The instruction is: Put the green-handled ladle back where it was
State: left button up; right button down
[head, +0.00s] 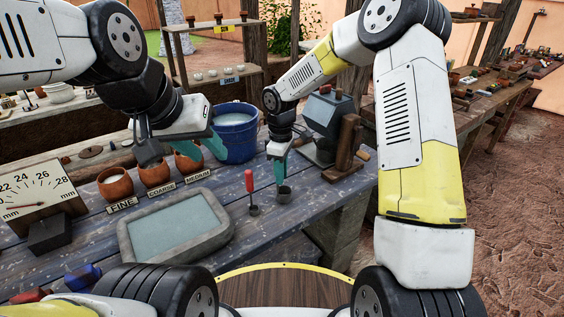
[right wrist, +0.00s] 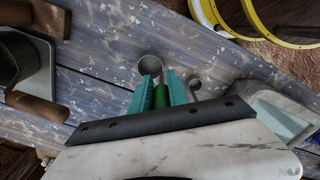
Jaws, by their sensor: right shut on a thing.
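My right gripper (head: 279,170) is shut on the green-handled ladle and points down over the right part of the bench. In the right wrist view the green handle (right wrist: 161,95) is between the teal fingers (right wrist: 160,90). The ladle's grey cup (head: 284,194) hangs below the fingers at the bench top; I cannot tell whether it touches. A red-handled ladle (head: 250,183) stands upright just left of it, apart from it.
A grey stone basin (head: 129,243) of pale liquid lies left of the ladles. Clay pots (head: 115,184) with FINE, COARSE and MEDIUM labels stand behind it. A blue bucket (head: 236,135) and a grey machine with wooden handles (head: 328,117) stand behind. A dial scale (head: 38,190) is at left.

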jog(key=shift+f, duration=0.15)
jog(key=c, duration=1.3)
grip_release()
notch_tip(320, 180, up, 12)
jog(key=s+d+r+m+t, duration=0.3)
jog(key=s+d+r+m, duration=0.4)
jog(key=s+d+r, duration=0.4)
jog(key=s+d+m+t, duration=0.1)
jog(key=s+m, duration=0.1)
jog(key=s, duration=0.2)
jog(key=s+d+r+m+t+y, duration=0.1)
jog(key=s+m, duration=0.1)
jog(key=s, duration=0.3)
jog(key=s+d+m+t+y, duration=0.1)
jog(key=s+d+m, duration=0.1)
jog(key=s, duration=0.2)
jog(key=shift+s+d+r+m, duration=0.1)
jog(key=shift+s+r+m, duration=0.2)
jog(key=shift+s+m, duration=0.1)
